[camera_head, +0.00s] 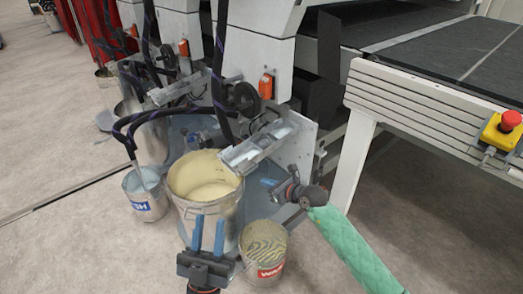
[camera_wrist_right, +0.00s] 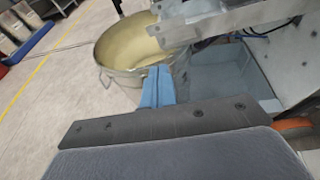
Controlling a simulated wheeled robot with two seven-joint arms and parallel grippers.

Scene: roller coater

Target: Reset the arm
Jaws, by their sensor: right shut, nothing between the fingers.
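My left gripper (camera_head: 209,232) is at the lower middle of the head view, in front of the large metal bucket (camera_head: 238,205). Its two blue fingers point up and stand apart, with nothing visible between them. My right gripper (camera_head: 268,183) is right of the bucket, at the end of my green-sleeved arm. In the right wrist view its blue fingers (camera_wrist_right: 157,88) are together and hold nothing. The large bucket of pale yellow liquid also shows there (camera_wrist_right: 130,48), beyond the fingers.
A table with a red stop button (camera_head: 511,120) is at right. Floor at left is open.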

